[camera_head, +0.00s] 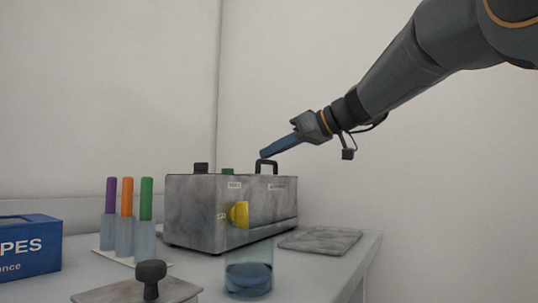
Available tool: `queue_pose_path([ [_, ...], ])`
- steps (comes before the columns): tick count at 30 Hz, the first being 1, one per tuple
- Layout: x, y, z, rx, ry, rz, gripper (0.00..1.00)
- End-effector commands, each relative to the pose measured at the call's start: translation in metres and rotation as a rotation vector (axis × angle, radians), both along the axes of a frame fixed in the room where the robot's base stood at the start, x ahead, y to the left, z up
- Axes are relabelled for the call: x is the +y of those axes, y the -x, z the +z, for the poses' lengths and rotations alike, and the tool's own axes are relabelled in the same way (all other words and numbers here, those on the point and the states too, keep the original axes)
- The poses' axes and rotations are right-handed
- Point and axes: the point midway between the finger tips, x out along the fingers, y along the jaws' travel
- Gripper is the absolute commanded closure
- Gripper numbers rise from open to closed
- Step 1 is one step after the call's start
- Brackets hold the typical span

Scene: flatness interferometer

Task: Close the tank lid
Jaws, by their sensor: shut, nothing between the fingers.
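The tank (194,215) is a grey mottled box on the table, with a yellow knob (240,214) on its front. A black arched handle (267,163) shows above its top edge. The camera is low, so the tank's top face is hidden and I cannot tell how the lid lies. My gripper (264,154) comes in from the upper right. Its blue fingers are shut and empty, with their tips just above the arched handle; I cannot tell if they touch it.
A glass with blue liquid (248,279) stands in front of the tank. A plate with a black knob (150,270) lies at the front. Purple, orange and green-topped tubes (127,235) and a blue box (28,245) are left. A flat slab (320,240) lies right, near the table edge.

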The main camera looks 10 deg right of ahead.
Motion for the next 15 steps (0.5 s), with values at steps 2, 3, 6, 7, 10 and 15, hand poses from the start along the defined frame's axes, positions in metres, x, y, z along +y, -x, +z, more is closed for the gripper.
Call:
queue_pose_path([
  [2, -0.0072, 0.0005, -0.0339, 0.059, 0.027, 0.008, 1.0],
  [3, -0.0077, 0.0004, -0.0339, 0.059, 0.027, 0.007, 1.0],
  [6, -0.0086, 0.0004, -0.0339, 0.06, 0.027, 0.006, 1.0],
  [7, -0.0087, 0.0004, -0.0339, 0.06, 0.027, 0.006, 1.0],
  [10, -0.0093, 0.0003, -0.0339, 0.059, 0.026, 0.006, 1.0],
  [15, -0.0109, 0.0004, -0.0297, 0.055, 0.025, 0.003, 1.0],
])
